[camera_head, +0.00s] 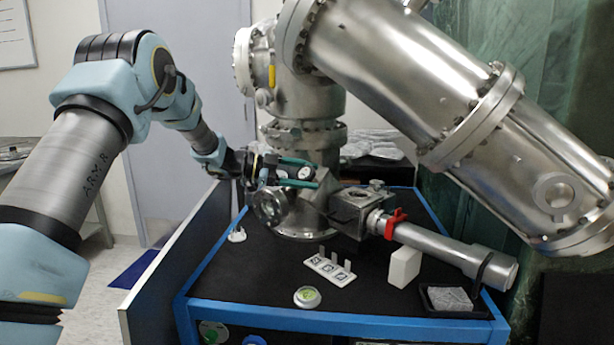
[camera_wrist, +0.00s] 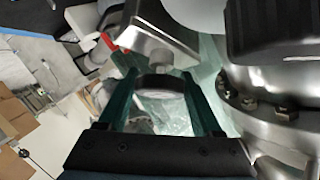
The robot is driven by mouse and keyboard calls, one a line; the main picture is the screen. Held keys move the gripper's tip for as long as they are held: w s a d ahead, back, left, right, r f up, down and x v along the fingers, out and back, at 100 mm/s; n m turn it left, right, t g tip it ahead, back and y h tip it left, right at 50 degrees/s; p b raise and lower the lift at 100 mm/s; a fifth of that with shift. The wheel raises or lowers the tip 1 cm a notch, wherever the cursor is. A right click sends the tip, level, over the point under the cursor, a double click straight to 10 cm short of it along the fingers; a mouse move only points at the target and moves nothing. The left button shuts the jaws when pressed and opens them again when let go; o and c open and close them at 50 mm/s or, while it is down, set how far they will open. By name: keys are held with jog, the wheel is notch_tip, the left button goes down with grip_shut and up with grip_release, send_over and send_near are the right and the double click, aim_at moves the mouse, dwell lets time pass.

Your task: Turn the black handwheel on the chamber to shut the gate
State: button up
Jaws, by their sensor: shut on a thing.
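The black handwheel (camera_head: 306,173) sits on the side of the steel chamber (camera_head: 352,208), at the middle of the head view. My gripper (camera_head: 311,173) reaches it from the left, with one green finger above and one below. In the wrist view the two green fingers (camera_wrist: 160,78) stand on either side of the handwheel's dark rim (camera_wrist: 162,83) and are shut on it. The fingers and the gripper body hide part of the wheel. The gate itself cannot be made out.
A long steel tube with a red clamp (camera_head: 393,222) runs right from the chamber. A large slanted cylinder (camera_head: 430,90) hangs above. On the black table top lie a white slotted holder (camera_head: 330,269), a round green-marked disc (camera_head: 307,297), a white block (camera_head: 404,267) and a black tray (camera_head: 428,303).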

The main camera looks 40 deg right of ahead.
jog(key=o, duration=1.4)
jog(key=b+v, duration=0.2)
jog(key=v, duration=0.8)
jog(key=shift+w+a+r, duration=0.1)
jog(key=shift+w+a, duration=0.05)
jog(key=shift+a, duration=0.2)
